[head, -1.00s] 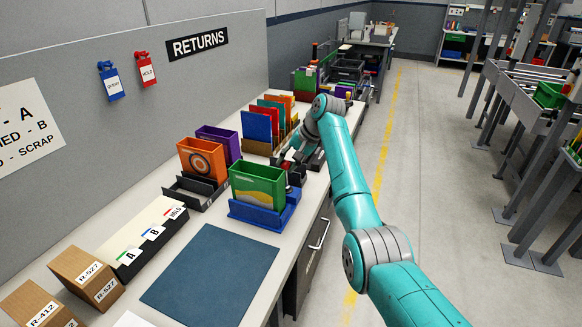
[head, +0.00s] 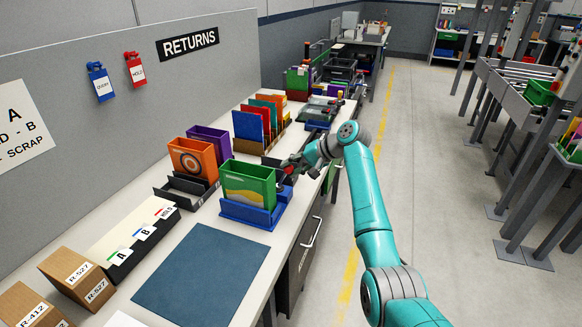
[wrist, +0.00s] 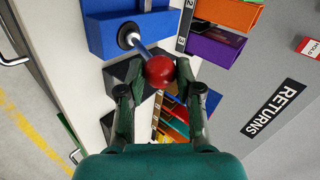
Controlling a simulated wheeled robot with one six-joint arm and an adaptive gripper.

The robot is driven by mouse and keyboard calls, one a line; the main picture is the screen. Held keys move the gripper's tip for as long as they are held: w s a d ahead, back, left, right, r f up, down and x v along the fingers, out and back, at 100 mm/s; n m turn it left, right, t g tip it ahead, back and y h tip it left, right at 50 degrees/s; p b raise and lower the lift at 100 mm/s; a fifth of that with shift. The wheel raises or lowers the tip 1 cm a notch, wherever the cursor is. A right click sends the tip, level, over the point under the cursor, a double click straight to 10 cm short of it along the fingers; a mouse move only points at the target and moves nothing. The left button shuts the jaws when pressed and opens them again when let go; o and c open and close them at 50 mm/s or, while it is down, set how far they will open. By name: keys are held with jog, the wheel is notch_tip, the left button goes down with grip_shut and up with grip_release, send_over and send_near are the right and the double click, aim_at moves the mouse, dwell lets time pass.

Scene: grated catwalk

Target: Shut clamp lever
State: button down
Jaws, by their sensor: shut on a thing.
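The clamp lever is a metal rod with a red ball knob (wrist: 160,71), pivoted on the blue fixture (wrist: 108,36) in the wrist view. The rod slants out from the fixture's side toward my gripper (wrist: 160,72). My gripper's two dark fingers are closed around the knob, one on each side. In the head view my gripper (head: 288,168) is at the right rear of the blue fixture (head: 247,215). A green box (head: 248,184) stands upright in that fixture. The fingers and arm partly hide the lever in the head view.
An orange box (head: 193,160) and a purple box (head: 210,142) stand in a black rack left of the fixture. Several coloured upright boards stand behind it. A blue mat (head: 202,280) lies clear in front. The floor aisle to the right is open.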

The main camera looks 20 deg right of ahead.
jog(key=shift+d+f, duration=0.1)
jog(key=shift+f, duration=0.1)
jog(key=c, duration=0.8)
grip_release()
jog(key=shift+r, duration=0.1)
jog(key=v, duration=1.2)
